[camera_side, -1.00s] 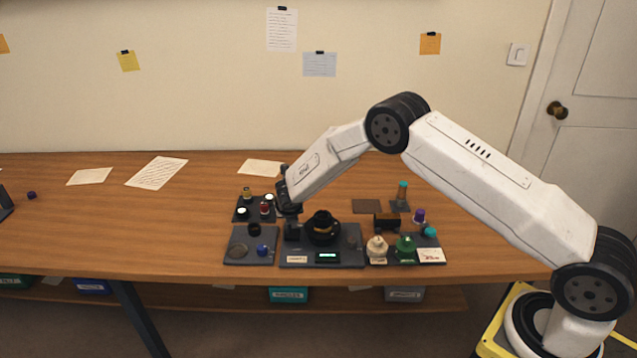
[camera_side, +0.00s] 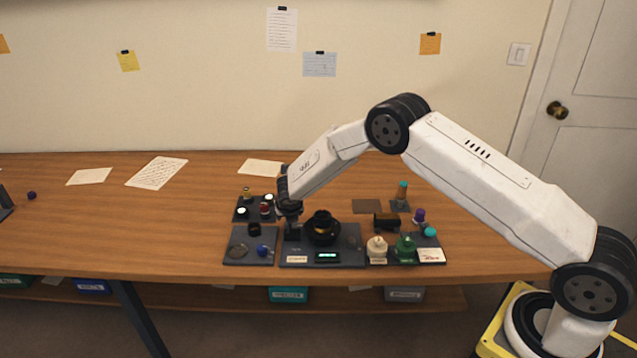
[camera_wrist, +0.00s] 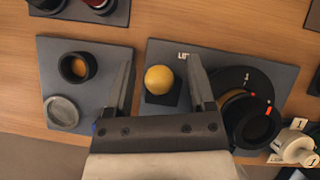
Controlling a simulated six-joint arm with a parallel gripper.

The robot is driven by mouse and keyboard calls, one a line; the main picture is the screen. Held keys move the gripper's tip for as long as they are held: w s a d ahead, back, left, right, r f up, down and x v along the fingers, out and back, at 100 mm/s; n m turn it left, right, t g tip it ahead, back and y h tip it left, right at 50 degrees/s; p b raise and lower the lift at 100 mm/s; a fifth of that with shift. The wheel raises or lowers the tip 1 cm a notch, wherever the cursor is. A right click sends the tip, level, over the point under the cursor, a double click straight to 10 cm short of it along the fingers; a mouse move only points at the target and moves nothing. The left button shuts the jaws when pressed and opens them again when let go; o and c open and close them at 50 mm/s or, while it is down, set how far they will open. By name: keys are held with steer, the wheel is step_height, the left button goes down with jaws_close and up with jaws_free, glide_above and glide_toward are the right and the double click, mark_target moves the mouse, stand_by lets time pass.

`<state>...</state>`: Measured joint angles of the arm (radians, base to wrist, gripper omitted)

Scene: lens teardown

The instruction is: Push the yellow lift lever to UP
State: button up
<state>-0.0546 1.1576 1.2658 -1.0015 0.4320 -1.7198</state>
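The yellow lift lever shows in the wrist view as a round yellow knob (camera_wrist: 159,79) on a small dark square block (camera_wrist: 162,98), beside a partly visible white label. From above, the lever's lean cannot be told. My gripper (camera_wrist: 160,61) is open, with one finger on each side of the knob and a gap on both sides. In the side view my gripper (camera_side: 290,222) points down at the left part of the central dark station (camera_side: 345,258), and the yellow knob is not discernible there.
Right of the lever stands a black ring mount (camera_side: 322,228) with a lens part. A dark tray (camera_side: 237,259) with a black ring and a blue knob lies to the left.

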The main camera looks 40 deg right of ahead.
steer(key=shift+r, duration=0.15)
steer(key=v, duration=0.7)
steer(key=shift+a+r, duration=0.15)
steer(key=shift+r, duration=0.1)
stand_by(0.3)
steer(key=shift+s, duration=0.2)
steer(key=s+r+m+g+y, duration=0.1)
steer(key=s+r+m, duration=0.2)
steer(key=s+m, duration=0.7)
steer(key=s+r+m+g+y, duration=0.1)
steer(key=s+r+m, duration=0.2)
steer(key=s+m, duration=0.7)
steer(key=s+r+m+g+y, duration=0.1)
steer(key=s+r+m+y, duration=0.1)
steer(key=s+m, duration=0.8)
steer(key=shift+s+r, duration=0.5)
steer(key=shift+r, duration=0.15)
